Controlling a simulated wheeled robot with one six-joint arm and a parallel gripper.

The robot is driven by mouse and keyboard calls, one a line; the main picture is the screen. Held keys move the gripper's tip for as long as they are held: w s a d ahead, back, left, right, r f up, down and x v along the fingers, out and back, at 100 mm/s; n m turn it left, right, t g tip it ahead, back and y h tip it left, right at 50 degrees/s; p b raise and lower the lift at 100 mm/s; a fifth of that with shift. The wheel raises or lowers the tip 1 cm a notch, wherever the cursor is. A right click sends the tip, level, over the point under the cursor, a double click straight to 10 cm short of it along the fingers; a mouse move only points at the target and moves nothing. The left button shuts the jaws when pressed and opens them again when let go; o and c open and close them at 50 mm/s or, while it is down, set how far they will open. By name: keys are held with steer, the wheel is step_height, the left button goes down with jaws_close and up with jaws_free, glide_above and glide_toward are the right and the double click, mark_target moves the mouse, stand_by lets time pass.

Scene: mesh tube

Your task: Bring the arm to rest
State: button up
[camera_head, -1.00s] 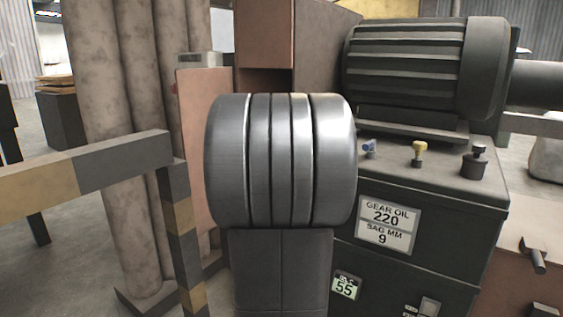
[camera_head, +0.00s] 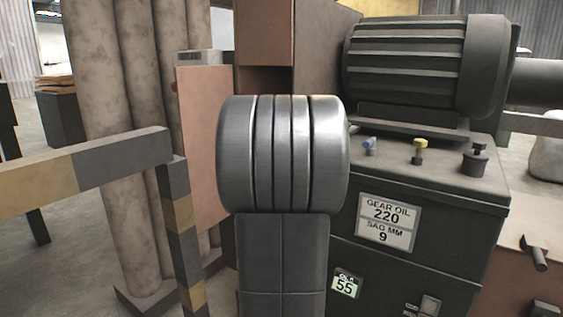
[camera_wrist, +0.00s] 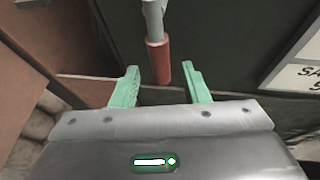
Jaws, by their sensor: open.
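My gripper (camera_wrist: 158,82) shows in the wrist view only, with two green fingers spread apart and nothing pinched between them. A grey rod with a red grip (camera_wrist: 158,62) hangs from the top of that view, its lower end in line with the gap between the fingertips. I cannot tell how far beyond the fingers it is. In the head view my own arm (camera_head: 283,155), a silver ribbed joint above a dark link, stands in the middle and hides what lies behind it, my gripper included.
A dark machine cabinet (camera_head: 470,238) with a motor (camera_head: 415,65) on top stands close on the right. A striped guard rail (camera_head: 110,160) and thick pipes (camera_head: 115,120) stand on the left. A reddish panel (camera_head: 203,130) rises behind my arm.

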steer(key=x, duration=0.3)
steer(key=shift+w+d+f+b, duration=0.15)
steer(key=shift+f+b, duration=0.05)
steer(key=shift+b, duration=0.1)
steer(key=shift+d+r+p, duration=0.1)
steer(key=shift+r+p, duration=0.25)
steer(key=shift+p, duration=0.45)
steer(key=shift+s+d+f+n+g+h+p, duration=0.1)
steer(key=shift+s+d+n+g+h+p, duration=0.35)
steer(key=shift+n+p, duration=0.25)
steer(key=shift+a, duration=0.1)
